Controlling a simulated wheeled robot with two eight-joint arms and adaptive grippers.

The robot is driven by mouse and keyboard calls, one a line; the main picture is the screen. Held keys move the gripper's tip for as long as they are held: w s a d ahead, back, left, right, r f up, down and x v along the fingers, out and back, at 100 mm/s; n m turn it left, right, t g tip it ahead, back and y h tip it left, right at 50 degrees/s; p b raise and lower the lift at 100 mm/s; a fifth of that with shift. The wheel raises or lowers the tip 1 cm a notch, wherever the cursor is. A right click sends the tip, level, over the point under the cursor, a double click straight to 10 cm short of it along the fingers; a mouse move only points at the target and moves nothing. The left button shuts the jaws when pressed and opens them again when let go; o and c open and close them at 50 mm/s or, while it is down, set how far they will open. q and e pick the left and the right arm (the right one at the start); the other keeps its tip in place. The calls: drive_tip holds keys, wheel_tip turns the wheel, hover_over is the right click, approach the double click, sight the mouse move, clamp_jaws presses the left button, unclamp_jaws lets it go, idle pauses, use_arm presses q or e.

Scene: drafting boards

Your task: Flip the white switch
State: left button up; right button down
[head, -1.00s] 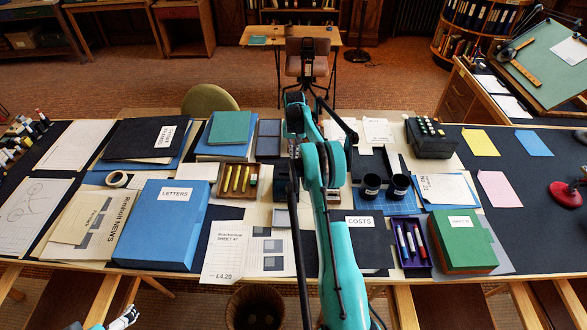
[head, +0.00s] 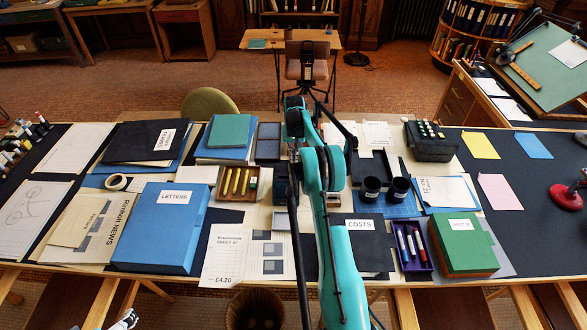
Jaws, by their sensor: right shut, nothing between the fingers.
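I cannot make out a white switch for certain in the head view. A small grey panel (head: 281,219) lies on the desk beside my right arm, partly covered by it, and its details are too small to read. My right arm rises through the middle of the view, and my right gripper (head: 292,153) is near the desk's middle, mostly hidden by its own arm links. It is shut and holds nothing. My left gripper (head: 126,320) shows only in part at the bottom left edge, below the desk front, and its fingers are unclear.
A blue LETTERS box (head: 160,238), an open wooden tray of yellow sticks (head: 237,184) and a printed sheet (head: 228,256) lie left of my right arm.

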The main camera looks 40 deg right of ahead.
drive_tip(key=shift+f+b, duration=0.7)
drive_tip(key=shift+f, duration=0.35)
idle(0.9)
drive_tip(key=shift+r, duration=0.15)
drive_tip(key=shift+r+p, duration=1.65)
drive_tip(key=shift+r, duration=1.7)
